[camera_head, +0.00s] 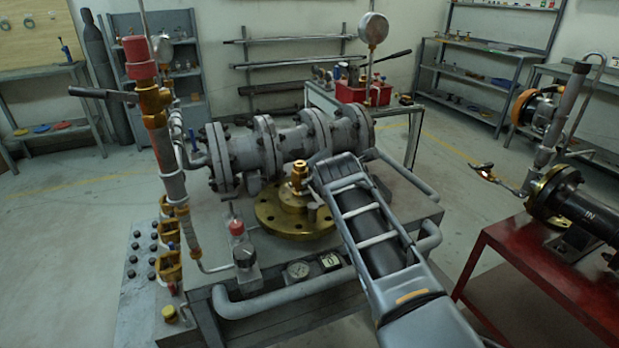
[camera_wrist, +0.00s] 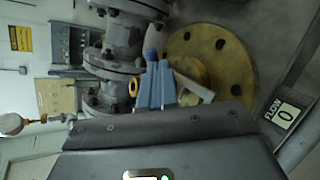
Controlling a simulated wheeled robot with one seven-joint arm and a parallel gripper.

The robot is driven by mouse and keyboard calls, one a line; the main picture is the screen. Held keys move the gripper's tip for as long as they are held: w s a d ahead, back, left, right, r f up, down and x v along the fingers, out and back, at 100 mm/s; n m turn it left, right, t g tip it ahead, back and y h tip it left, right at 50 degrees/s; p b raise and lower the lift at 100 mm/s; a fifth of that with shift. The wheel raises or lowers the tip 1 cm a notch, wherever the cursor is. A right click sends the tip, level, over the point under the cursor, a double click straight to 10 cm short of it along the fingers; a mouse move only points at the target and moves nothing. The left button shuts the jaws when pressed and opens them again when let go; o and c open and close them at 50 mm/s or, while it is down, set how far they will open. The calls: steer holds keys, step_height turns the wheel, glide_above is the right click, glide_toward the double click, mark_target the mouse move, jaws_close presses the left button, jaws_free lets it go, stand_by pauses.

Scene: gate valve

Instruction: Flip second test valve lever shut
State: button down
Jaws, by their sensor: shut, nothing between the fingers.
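A black lever (camera_head: 103,93) sticks out to the left from the standpipe under a red cap. A second black lever (camera_head: 397,54) points up and right beside the gauge post at the back; I cannot tell which is the second test valve's. My gripper (camera_head: 319,163) is over the bench, just right of the brass fitting (camera_head: 299,178) in the head view, away from both levers. In the wrist view my blue-grey fingers (camera_wrist: 155,84) are shut and empty, in front of the brass flange (camera_wrist: 235,65). Neither black lever is clear in the wrist view.
Grey flanged pipework (camera_head: 285,145) spans the bench behind my gripper. A round gauge (camera_head: 373,28) stands on a post behind it, near a red box (camera_head: 351,92). A red table (camera_head: 545,270) with a black pipe stands at right. Floor is open at left.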

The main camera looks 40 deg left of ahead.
steer(key=f+g+b, duration=0.1)
steer(key=b, duration=0.1)
steer(key=w+m+b, duration=0.1)
steer(key=b, duration=0.2)
steer(key=f+m+g+b, duration=0.1)
steer(key=b, duration=0.2)
steer(key=shift+w+d+f+g+y, duration=0.2)
steer(key=shift+d+f+g+y, duration=0.1)
steer(key=shift+y, duration=0.1)
steer(key=shift+r, duration=0.45)
steer(key=shift+s+a+f, duration=0.1)
steer(key=shift+s, duration=0.05)
steer(key=shift+s+a+f+p, duration=0.25)
steer(key=shift+s+p, duration=0.05)
steer(key=shift+s, duration=0.3)
